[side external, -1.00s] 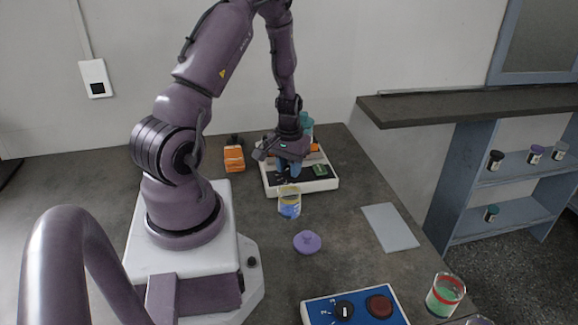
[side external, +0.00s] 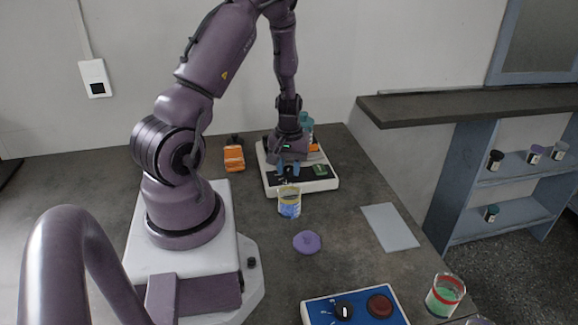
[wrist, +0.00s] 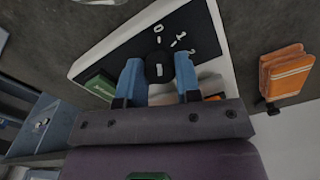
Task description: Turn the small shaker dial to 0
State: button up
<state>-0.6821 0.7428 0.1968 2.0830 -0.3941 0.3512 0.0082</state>
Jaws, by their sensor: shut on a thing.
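The small shaker (side external: 325,185) is a white base with a black panel, at the back of the table in the side view. In the wrist view its black panel (wrist: 125,48) carries white marks 0, 1 and 2. The round black dial (wrist: 158,62) shows a white pointer line, close to upright in that view and roughly in line with the 0. My gripper (wrist: 159,80) has its blue fingers on either side of the dial, shut on it. In the side view, my gripper (side external: 288,170) points down at the panel and hides the dial.
A glass beaker (side external: 289,204) stands just in front of the shaker. An orange item (side external: 234,158) is to its left. A purple lid (side external: 307,242), a grey pad (side external: 390,227), a blue control box (side external: 350,309) and a red-rimmed jar (side external: 444,296) are nearer the camera.

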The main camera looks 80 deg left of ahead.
aim_at(287, 172)
jog(key=o, duration=0.9)
jog(key=shift+r, duration=0.1)
notch_tip(287, 172, up, 13)
jog(key=shift+f, duration=0.1)
jog(key=s+d+r+m+t, duration=0.1)
jog(key=d+r+m, duration=0.3)
jog(key=d, duration=0.4)
jog(key=s+d+r+m+t, duration=0.1)
jog(key=d+r+m+t, duration=0.1)
jog(key=d+r+m, duration=0.3)
jog(key=s+d+r+m+t, duration=0.1)
jog(key=d+r+m, duration=0.3)
jog(key=d+r, duration=0.4)
jog(key=shift+d+r+m+t, duration=0.15)
jog(key=shift+d+t, duration=0.25)
jog(key=shift+d, duration=0.85)
jog(key=shift+d+f+m+t, duration=0.15)
jog(key=shift+d+t, duration=0.25)
jog(key=shift+d, duration=0.8)
